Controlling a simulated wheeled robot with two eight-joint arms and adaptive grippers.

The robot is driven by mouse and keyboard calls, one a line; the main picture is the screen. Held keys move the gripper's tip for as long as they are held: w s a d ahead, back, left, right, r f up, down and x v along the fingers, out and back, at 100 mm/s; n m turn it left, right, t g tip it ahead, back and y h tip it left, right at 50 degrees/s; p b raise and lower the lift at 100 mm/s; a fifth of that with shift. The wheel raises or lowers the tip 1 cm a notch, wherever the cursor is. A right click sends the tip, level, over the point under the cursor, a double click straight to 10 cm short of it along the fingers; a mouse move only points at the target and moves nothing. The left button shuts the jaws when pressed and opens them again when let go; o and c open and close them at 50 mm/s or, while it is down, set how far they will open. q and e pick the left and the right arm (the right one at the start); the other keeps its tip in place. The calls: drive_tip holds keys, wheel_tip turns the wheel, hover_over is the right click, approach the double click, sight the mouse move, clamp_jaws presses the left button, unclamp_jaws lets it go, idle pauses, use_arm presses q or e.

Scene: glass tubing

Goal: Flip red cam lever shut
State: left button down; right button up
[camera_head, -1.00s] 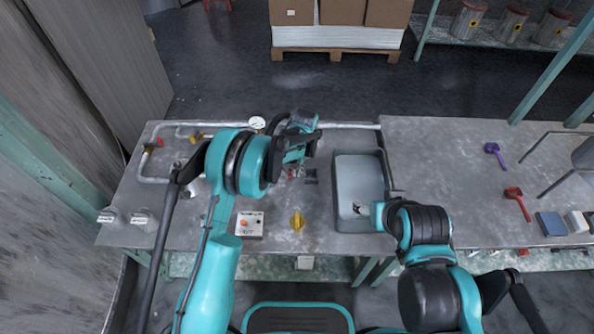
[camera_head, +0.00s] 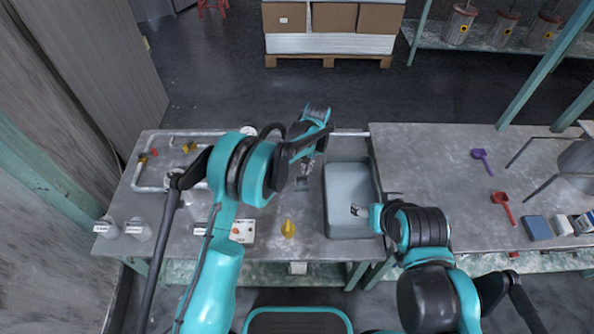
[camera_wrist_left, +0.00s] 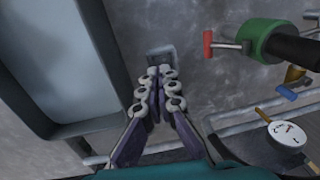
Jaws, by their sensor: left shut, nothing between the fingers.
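In the left wrist view, a red lever (camera_wrist_left: 208,45) sticks out on a short metal stem from the left side of a green coupling (camera_wrist_left: 258,39) with a black hose end. My left gripper (camera_wrist_left: 158,72) is shut and empty, its fingertips left of and below the red lever and apart from it in the picture. Its tips overlap a small grey block (camera_wrist_left: 162,52) on the table; contact cannot be told. In the head view my left gripper (camera_head: 303,176) is left of the sink, and my arm hides the coupling and lever. My right gripper (camera_head: 359,211) is over the sink, too small to judge.
The grey sink (camera_head: 348,228) lies right of my left gripper. A pressure gauge (camera_wrist_left: 287,133) and pipes are near the coupling. A yellow knob (camera_head: 288,228) and a button box (camera_head: 243,231) are nearer the front. Red and purple tools lie on the right table.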

use_arm(q)
drive_tip(key=d+r+p, duration=0.1)
drive_tip(key=d+r, duration=0.2)
drive_tip(key=shift+d+r, duration=0.25)
idle(0.4)
